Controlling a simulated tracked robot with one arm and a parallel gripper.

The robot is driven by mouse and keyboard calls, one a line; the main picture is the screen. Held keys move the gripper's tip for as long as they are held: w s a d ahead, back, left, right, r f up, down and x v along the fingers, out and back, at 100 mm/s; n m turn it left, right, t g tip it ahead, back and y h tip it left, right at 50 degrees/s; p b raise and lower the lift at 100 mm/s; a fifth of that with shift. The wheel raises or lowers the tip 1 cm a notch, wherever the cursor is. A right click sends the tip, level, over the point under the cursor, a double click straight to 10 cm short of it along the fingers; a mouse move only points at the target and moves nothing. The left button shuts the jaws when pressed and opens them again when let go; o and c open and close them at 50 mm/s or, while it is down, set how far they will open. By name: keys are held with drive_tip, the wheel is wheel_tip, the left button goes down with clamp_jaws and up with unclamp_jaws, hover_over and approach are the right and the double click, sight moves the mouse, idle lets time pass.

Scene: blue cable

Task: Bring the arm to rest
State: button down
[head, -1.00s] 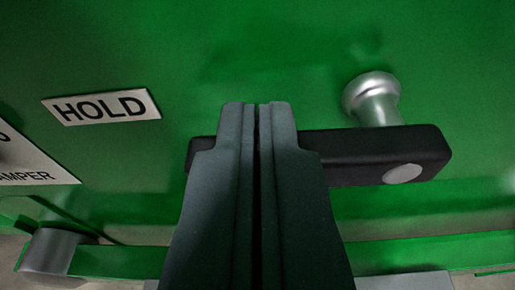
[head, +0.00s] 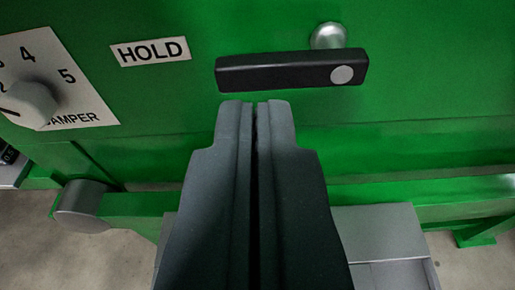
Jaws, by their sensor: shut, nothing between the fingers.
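My gripper (head: 255,106) is shut and empty, its two dark grey fingers side by side in the lower middle of the head view. A black bar handle (head: 290,70) with a grey round spot at its right end lies level on the green panel (head: 430,60), just above my fingertips in the picture. A silver knob (head: 328,36) stands behind the handle's right part. The fingers do not cover the handle; whether the tips touch it is hard to tell, but a thin green gap shows between them.
A HOLD label (head: 150,51) is left of the handle. A damper dial (head: 30,103) with a numbered plate is at the far left. A green rail (head: 420,195) with a grey cylinder end (head: 82,206) crosses below. A grey box (head: 380,235) is at lower right, over pale floor.

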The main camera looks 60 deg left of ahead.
drive_tip(key=shift+s+d+r, duration=0.2)
drive_tip(key=shift+s+d, duration=0.2)
